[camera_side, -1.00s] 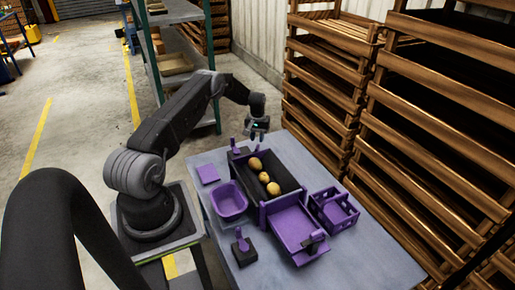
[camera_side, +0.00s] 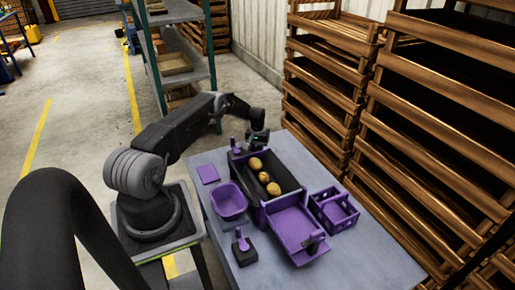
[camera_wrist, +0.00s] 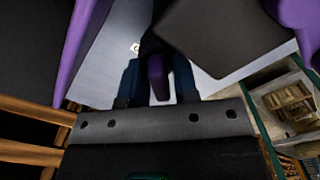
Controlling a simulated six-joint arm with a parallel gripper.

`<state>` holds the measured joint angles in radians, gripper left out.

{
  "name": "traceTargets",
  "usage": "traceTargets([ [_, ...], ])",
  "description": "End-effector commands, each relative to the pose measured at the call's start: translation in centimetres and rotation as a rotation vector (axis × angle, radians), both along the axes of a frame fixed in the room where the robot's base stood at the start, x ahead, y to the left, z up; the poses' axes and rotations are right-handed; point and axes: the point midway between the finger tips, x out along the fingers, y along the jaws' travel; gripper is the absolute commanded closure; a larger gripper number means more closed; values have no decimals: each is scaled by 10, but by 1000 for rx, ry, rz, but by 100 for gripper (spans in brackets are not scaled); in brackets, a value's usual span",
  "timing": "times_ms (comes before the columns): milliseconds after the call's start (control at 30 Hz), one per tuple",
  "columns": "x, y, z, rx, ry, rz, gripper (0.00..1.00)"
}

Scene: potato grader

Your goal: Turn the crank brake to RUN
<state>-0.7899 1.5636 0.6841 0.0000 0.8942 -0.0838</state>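A dark grader trough (camera_side: 247,187) with a purple rim stands on the table. A small upright purple handle (camera_side: 236,148) is at its far end; I cannot read a RUN mark or tell its setting. My gripper (camera_side: 258,140) is low beside that far end, just right of this handle. In the wrist view a purple handle (camera_wrist: 157,75) shows between my two dark fingers, with dark gaps beside it; the fingers look open and I cannot tell whether they touch it. Another purple lever (camera_side: 241,243) stands on a black block at the table's near side.
Several potatoes (camera_side: 264,177) lie in the trough. A purple tray (camera_side: 302,228), a purple crate (camera_side: 333,215), a purple bin (camera_side: 229,200) and a flat purple square (camera_side: 208,174) are around it. Wooden crates (camera_side: 323,78) are stacked behind the table on the right.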

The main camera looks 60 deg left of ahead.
Motion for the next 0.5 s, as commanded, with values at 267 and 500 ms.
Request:
traceTargets([
  [267, 0, 0, 0, 0, 0, 0, 88],
  [500, 0, 0, 1, 0, 0, 152, 88],
])
